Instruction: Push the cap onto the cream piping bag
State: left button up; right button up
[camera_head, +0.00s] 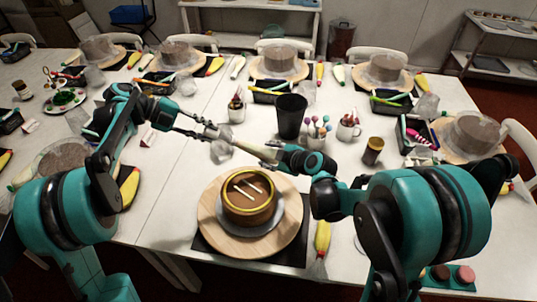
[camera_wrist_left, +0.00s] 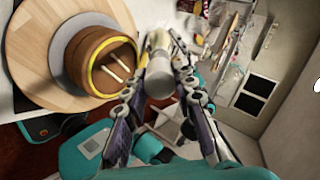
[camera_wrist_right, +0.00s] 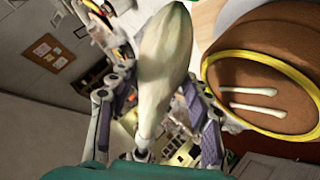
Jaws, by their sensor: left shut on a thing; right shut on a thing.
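The cream piping bag (camera_head: 248,147) is a pale, tapered bag held roughly level above the table. My right gripper (camera_head: 277,155) is shut on it; the bag fills the middle of the right wrist view (camera_wrist_right: 165,50). My left gripper (camera_head: 213,132) is shut on a small whitish-grey piece, seemingly the cap (camera_wrist_left: 158,78), between its fingers in the left wrist view. The cap is too small to make out in the head view. The two grippers face each other, with the bag between them. Whether cap and bag touch is not clear.
A brown cake (camera_head: 248,212) with a yellow rim and two white cream strokes sits on a wooden turntable (camera_head: 211,228) below the grippers. A black cup (camera_head: 291,115), tool mugs (camera_head: 348,128) and a brown jar (camera_head: 373,150) stand behind and to the right.

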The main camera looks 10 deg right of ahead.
aim_at(219, 136)
pick_arm(q)
jog(key=shift+d+f, duration=0.35)
jog(key=shift+d, duration=0.2)
jog(key=shift+x, duration=1.55)
dwell(0.9)
jog(key=o, duration=1)
jog(key=shift+o, duration=0.2)
jog(key=v, duration=1.2)
